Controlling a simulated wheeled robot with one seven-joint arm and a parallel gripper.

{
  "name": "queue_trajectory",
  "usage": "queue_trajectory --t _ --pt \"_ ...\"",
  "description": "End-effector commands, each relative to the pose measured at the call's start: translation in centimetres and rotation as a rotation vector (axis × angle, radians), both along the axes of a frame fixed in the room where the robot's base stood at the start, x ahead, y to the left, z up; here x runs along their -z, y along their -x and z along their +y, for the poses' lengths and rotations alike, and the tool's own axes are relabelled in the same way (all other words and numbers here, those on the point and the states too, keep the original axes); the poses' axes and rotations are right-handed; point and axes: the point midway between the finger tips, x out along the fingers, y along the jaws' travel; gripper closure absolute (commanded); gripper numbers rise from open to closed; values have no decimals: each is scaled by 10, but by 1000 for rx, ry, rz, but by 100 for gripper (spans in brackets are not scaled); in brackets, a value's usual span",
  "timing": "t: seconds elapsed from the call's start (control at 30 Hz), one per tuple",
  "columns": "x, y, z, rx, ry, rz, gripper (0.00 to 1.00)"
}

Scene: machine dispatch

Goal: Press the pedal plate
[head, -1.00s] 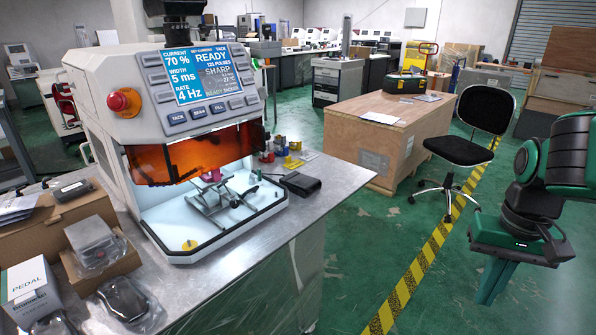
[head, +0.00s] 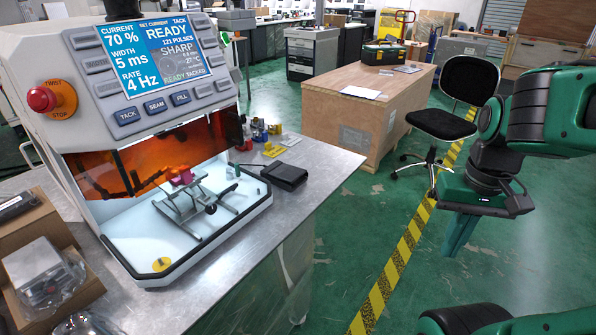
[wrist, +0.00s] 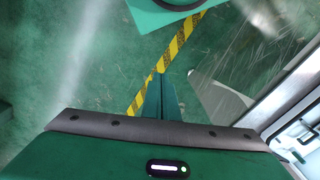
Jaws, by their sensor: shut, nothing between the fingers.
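A low black box-shaped device (head: 284,176) lies on the metal table just right of the white machine. It may be the pedal, but I cannot make out a separate plate on it. My gripper (head: 456,250) hangs in the air over the floor at the right, fingers pointing down, shut and empty. It is well apart from the table and the black device. In the wrist view the closed fingers (wrist: 161,80) point over the green floor and the yellow-black tape. The black device is not visible there.
The white machine (head: 70,105) with its screen and orange window stands on the metal table (head: 335,165). A bagged grey device in a cardboard box (head: 70,285) is at lower left. A wooden crate (head: 350,135) and black chair (head: 440,125) stand behind. Floor between is clear.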

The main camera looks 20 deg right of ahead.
Motion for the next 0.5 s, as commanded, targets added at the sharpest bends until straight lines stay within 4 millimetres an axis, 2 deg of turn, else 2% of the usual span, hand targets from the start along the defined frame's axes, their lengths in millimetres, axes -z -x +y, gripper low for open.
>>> queue_trajectory --t 0.07,0.17,0.27,0.3,0.5 --pt "4 -18 -1 -67 2 -19 100" --pt "13 -55 1 -209 2 -72 100" --pt "25 -102 10 -389 -9 -154 100" --pt "30 -122 15 -462 -17 -194 100" --pt "52 -213 49 -769 -66 -424 100"
